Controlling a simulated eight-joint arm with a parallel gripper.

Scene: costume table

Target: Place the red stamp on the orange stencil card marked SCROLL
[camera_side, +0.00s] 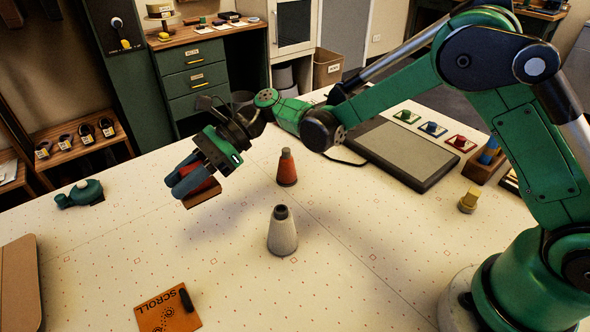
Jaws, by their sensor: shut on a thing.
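My gripper (187,180) is in the air over the left-middle of the table, its blue-grey fingers shut on the red stamp (207,190). The stamp is tilted and partly hidden by the fingers; its brown lower part shows below them. The orange stencil card marked SCROLL (160,318) lies flat at the front of the table, cut by the bottom edge of the picture. It has a dark knob or bar at its right edge. The stamp is held well beyond the card, apart from it.
A white cone (283,234) and a red cone (287,170) stand mid-table. A teal object (80,194) lies at the left. The table between gripper and card looks clear.

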